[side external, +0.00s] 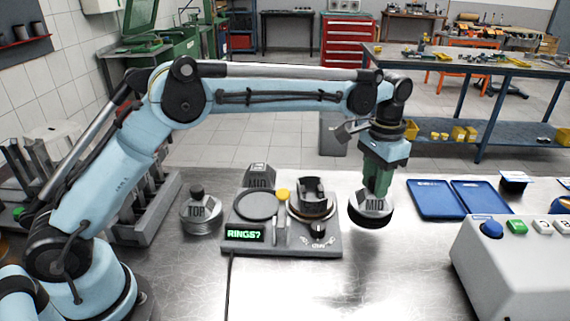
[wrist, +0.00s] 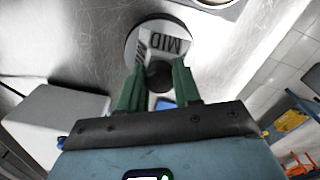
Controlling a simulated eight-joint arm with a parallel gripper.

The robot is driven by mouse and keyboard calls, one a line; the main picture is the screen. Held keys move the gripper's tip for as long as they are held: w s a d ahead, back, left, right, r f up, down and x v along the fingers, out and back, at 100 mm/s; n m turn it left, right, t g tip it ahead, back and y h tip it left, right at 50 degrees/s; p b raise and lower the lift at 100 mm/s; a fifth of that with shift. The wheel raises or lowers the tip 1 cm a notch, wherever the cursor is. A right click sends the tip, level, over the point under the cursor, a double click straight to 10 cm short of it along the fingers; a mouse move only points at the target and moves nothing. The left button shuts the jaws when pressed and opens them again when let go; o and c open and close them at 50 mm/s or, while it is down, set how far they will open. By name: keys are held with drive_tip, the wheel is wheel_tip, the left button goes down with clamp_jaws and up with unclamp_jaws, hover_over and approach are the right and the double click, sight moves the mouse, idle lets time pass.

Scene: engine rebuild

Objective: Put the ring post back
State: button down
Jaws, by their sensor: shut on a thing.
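A grey ring post marked MID (side external: 373,207) has a dark round lower part and is held upright, right of the tester. Its label and dark knob also show in the wrist view (wrist: 165,44). My gripper (side external: 377,188) points down with its green fingers shut on the knob; the fingertips show in the wrist view (wrist: 158,78). Whether the post's base touches the table is hard to tell. A second post marked TOP (side external: 200,211) stands on the table left of the tester.
The tester (side external: 283,243) shows "RINGS?" and carries a round plate (side external: 256,205) and a piston-like part (side external: 313,196). A grey block marked MID (side external: 258,177) stands behind it. Blue trays (side external: 437,199) and a button console (side external: 518,255) are at the right. The front middle table is clear.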

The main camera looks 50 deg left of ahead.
sight(372, 198)
drive_tip(key=shift+f, duration=1.7)
drive_tip(key=shift+f, duration=0.15)
drive_tip(key=c, duration=0.8)
unclamp_jaws()
